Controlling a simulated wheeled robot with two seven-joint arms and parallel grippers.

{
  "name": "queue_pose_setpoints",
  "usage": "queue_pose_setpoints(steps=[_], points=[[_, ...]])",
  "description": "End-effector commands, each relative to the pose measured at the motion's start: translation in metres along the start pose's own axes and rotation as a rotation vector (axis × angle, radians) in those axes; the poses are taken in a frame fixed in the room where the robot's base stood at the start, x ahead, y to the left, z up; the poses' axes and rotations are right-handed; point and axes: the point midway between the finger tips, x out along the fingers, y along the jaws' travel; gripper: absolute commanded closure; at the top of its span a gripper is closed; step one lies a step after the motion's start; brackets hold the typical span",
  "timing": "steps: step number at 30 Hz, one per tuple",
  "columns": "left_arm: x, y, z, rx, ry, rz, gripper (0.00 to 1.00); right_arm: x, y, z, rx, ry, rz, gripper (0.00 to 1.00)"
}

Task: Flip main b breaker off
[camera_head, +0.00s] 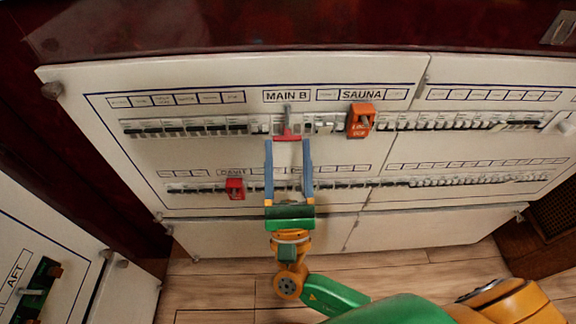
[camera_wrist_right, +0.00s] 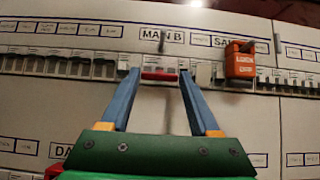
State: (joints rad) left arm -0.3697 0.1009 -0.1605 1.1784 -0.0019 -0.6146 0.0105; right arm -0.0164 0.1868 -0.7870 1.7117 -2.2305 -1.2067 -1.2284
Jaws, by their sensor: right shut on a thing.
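The main B breaker (camera_head: 287,134) sits in the upper row under the MAIN B label (camera_head: 286,96). It shows a red bar, and a grey lever stands up above it. In the right wrist view the red bar (camera_wrist_right: 160,76) lies between my fingertips. My right gripper (camera_head: 288,142) reaches up from below with its blue fingers set wide. It is shut on the main B breaker, one fingertip at each end of the red bar; it also shows in the right wrist view (camera_wrist_right: 159,74). My left gripper is not in view.
An orange lockout tag (camera_head: 360,120) hangs under SAUNA, close right of the breaker. A red tag (camera_head: 235,189) hangs in the lower row under DAVIT. Other breakers line both rows of the white panel (camera_head: 240,72). An AFT panel (camera_head: 12,250) stands at lower left.

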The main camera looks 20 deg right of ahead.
Motion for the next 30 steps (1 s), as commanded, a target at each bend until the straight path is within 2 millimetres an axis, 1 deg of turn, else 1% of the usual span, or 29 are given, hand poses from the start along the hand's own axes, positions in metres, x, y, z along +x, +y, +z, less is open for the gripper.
queue_pose_setpoints(steps=[1, 7, 17, 18, 20, 21, 28, 30], points=[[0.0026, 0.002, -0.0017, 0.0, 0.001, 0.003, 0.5, -0.0013, -0.0002, -0.0024, 0.0, -0.01, 0.0, 0.93], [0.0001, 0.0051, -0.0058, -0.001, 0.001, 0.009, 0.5, 0.0005, -0.0002, -0.0013, 0.0, -0.026, -0.001, 0.93], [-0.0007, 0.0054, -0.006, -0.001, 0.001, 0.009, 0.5, 0.0012, -0.0003, -0.0007, 0.0, -0.027, -0.001, 0.93], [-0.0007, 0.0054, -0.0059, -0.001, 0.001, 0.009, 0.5, 0.0012, -0.0003, -0.0006, 0.0, -0.027, -0.001, 0.27], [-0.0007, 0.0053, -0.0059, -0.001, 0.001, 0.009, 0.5, 0.0011, -0.0002, -0.0007, 0.0, -0.027, -0.001, 0.11], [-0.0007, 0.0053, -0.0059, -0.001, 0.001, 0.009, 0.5, 0.001, -0.0002, -0.0007, 0.0, -0.026, -0.001, 0.07], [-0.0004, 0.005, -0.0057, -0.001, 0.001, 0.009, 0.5, 0.0004, -0.0001, -0.0011, 0.0, -0.025, -0.001, 0.07], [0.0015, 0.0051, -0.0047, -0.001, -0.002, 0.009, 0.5, -0.0047, 0.0001, -0.0025, -0.001, -0.023, 0.0, 0.07]])
